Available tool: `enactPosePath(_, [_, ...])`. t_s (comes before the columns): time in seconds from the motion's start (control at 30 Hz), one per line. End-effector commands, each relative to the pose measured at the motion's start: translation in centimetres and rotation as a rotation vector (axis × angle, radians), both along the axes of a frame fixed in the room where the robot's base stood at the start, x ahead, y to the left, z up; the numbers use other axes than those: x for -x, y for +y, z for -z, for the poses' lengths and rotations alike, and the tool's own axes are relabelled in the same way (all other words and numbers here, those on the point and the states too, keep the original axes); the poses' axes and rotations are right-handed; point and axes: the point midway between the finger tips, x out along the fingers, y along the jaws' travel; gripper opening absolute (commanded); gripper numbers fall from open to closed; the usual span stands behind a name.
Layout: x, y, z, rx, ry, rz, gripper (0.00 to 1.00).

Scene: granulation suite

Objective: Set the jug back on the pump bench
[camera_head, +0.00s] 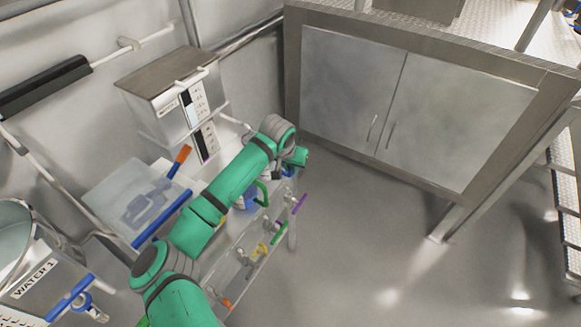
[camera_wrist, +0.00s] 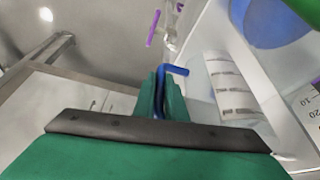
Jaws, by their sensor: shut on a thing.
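My gripper (camera_wrist: 160,92) has green fingers shut on a thin blue bent bar (camera_wrist: 172,70) in the wrist view. I cannot tell whether this bar is part of the jug. A pale clear wall with a printed scale (camera_wrist: 303,104) stands at the right of the wrist view; it may be the jug's. In the head view my gripper (camera_head: 299,157) is at the end of my green arm, above the clear bench (camera_head: 243,262) with coloured taps. A blue body (camera_head: 249,203) beside a green loop (camera_head: 263,193) is partly hidden by my arm.
A purple tap handle (camera_head: 299,204) and a green one (camera_head: 279,232) stick out along the bench front. A control box (camera_head: 178,100) hangs on the wall. A clear tub (camera_head: 135,200) and the WATER 1 tank (camera_head: 40,283) stand left. Grey cabinets (camera_head: 400,105) stand behind open floor.

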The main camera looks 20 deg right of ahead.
Motion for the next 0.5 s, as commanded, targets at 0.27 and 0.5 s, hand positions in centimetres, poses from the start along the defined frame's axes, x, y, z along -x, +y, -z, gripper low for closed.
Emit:
enactPosePath(0.27, [0.00,0.00,0.17,0.000,0.000,0.000,0.30])
enactPosePath(0.5, [-0.01,0.00,0.15,0.000,0.000,0.000,0.30])
